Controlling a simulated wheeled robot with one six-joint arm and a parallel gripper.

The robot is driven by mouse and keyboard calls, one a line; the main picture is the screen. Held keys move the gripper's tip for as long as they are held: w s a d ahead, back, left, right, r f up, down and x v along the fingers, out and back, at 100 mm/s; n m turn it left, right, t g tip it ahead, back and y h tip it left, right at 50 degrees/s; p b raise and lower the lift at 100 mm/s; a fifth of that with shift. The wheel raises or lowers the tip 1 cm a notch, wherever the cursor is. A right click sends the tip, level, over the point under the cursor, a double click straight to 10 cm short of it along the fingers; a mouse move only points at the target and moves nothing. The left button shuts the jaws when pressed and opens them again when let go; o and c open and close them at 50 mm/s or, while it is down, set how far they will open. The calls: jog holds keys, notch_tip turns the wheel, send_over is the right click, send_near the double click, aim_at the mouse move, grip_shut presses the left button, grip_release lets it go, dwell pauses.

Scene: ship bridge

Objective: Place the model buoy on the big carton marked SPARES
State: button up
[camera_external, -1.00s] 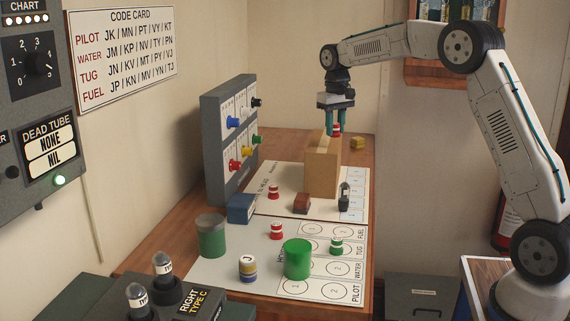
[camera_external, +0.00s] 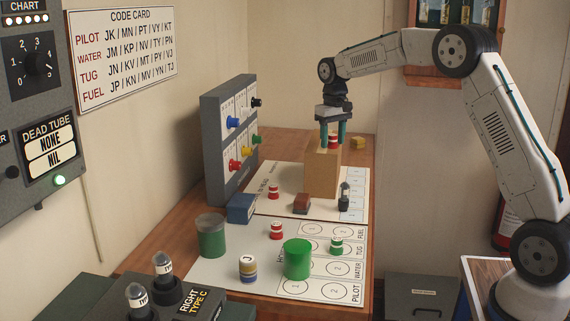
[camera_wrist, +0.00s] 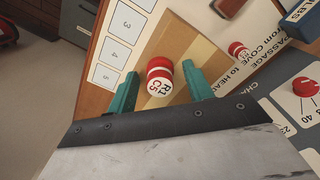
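The model buoy (camera_external: 333,140), red and white striped, is upright at the top of the big tan carton (camera_external: 321,175) and appears to stand on it. In the wrist view my gripper (camera_wrist: 160,72) is open, with a visible gap between each finger and the buoy. The SPARES marking is not visible.
Around the carton are a brown block (camera_external: 302,204), a dark small item (camera_external: 344,199), a blue box (camera_external: 241,208) and another red-and-white buoy (camera_external: 273,192). A grey panel with coloured knobs (camera_external: 226,140) stands left. Green cylinders (camera_external: 297,260) are in front.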

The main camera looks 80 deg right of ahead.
aim_at(333, 135)
notch_tip(333, 135, up, 12)
jog(key=s+a+r+n, duration=0.1)
jog(key=a+r, duration=0.2)
jog(key=a, duration=0.6)
jog(key=s+a+r+n, duration=0.1)
jog(key=a+r, duration=0.1)
jog(key=a, duration=0.7)
jog(key=s+a+n, duration=0.1)
jog(key=s+a, duration=0.3)
jog(key=a, duration=0.3)
jog(key=s+a+n, duration=0.2)
jog(key=s+a, duration=0.1)
jog(key=a, duration=0.4)
jog(key=s+a+f+n, duration=0.1)
jog(key=s+a+f, duration=0.3)
jog(key=s, duration=0.3)
jog(key=s+a+f+n+t, duration=0.1)
jog(key=s+a+f, duration=0.3)
jog(key=s+a, duration=0.2)
jog(key=s+a+f+n, duration=0.2)
jog(key=s+a+f, duration=0.2)
jog(key=s, duration=0.4)
jog(key=shift+s+a, duration=0.25)
jog(key=shift+a, duration=0.65)
